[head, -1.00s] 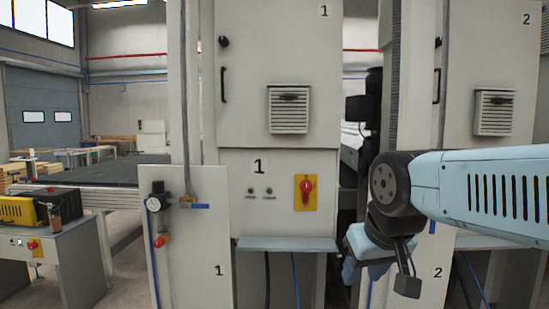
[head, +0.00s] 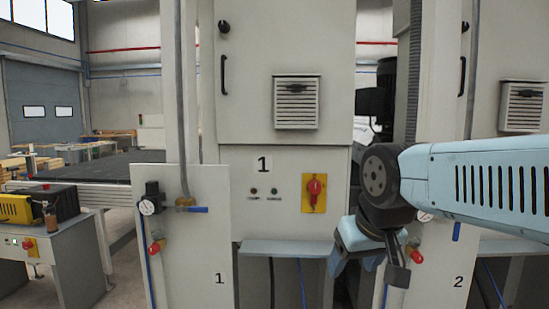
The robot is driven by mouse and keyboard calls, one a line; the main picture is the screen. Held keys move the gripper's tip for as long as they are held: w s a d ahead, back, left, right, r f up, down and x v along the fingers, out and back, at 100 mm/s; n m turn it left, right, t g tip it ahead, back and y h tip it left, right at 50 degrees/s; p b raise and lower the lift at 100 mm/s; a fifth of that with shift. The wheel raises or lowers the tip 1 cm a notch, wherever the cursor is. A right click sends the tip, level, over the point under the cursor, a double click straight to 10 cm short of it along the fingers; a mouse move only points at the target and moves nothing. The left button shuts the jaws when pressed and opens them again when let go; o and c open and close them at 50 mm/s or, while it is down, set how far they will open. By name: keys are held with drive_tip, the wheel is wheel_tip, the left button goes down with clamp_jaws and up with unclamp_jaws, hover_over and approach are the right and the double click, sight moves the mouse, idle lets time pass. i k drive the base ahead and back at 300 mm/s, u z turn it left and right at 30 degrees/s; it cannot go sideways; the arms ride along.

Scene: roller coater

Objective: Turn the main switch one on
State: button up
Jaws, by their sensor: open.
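Main switch one is a red rotary knob (head: 315,187) on a yellow plate, on the front of the grey cabinet (head: 257,219) marked 1. The knob looks upright; its exact position is too small to read. My gripper (head: 352,268) is open and empty, pointing downward. It is to the right of the switch and lower in the picture, apart from it. My arm comes in from the right, and its dark wrist is in front of the gap beside the cabinet.
A grey shelf (head: 287,247) juts out below the switch. A panel (head: 205,240) with a gauge and a blue-handled valve stands at left. Cabinet 2 (head: 508,60) is at right, behind my arm. A yellow machine (head: 15,208) sits on a stand at far left.

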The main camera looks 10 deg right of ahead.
sight(315, 187)
drive_tip(key=k, duration=1)
drive_tip(key=u, duration=0.95)
drive_tip(key=i, duration=1.05)
drive_tip(key=z, duration=0.9)
